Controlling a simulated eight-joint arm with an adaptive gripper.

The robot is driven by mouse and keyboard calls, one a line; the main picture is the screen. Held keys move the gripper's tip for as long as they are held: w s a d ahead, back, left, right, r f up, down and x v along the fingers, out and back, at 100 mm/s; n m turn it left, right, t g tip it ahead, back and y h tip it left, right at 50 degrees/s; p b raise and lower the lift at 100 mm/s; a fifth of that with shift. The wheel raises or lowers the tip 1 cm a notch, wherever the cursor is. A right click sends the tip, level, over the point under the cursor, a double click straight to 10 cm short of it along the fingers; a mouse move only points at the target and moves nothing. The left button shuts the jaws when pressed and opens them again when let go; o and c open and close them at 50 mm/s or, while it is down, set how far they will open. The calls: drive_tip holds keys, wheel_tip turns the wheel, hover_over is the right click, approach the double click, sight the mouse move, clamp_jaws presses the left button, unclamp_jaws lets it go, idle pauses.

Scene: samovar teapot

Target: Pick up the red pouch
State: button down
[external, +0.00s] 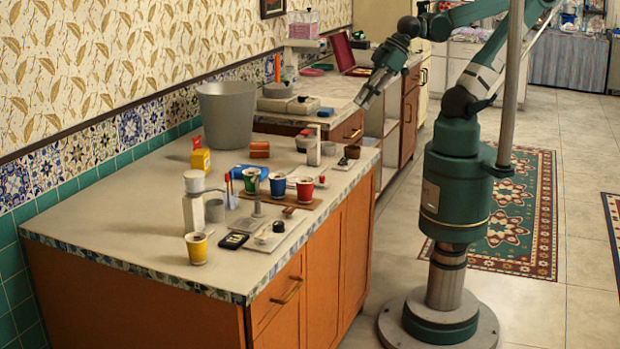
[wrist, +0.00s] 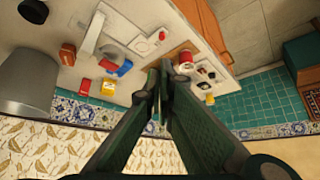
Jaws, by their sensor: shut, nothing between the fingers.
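A small orange-red packet (external: 259,149), which may be the red pouch, lies on the counter to the right of the grey bucket. It also shows left of centre in the wrist view (wrist: 67,53). A yellow item with a red part (external: 200,157) stands nearer the wall; its red part (wrist: 86,85) shows beside the yellow in the wrist view. I cannot tell for sure which is the pouch. My gripper (external: 361,103) is shut and empty, raised in the air to the right of the packet and apart from it. Its fingertips (wrist: 160,75) meet in the wrist view.
The grey bucket (external: 226,114) stands beside the packet. A blue item (external: 249,172), several coloured cups including a red one (external: 305,189), a white bottle (external: 193,203) and a yellow cup (external: 196,248) stand nearer the front. The counter's left part is clear.

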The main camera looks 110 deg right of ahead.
drive_tip(key=c, duration=3.2)
unclamp_jaws()
drive_tip(key=o, duration=1)
drive_tip(key=shift+w+r, duration=0.1)
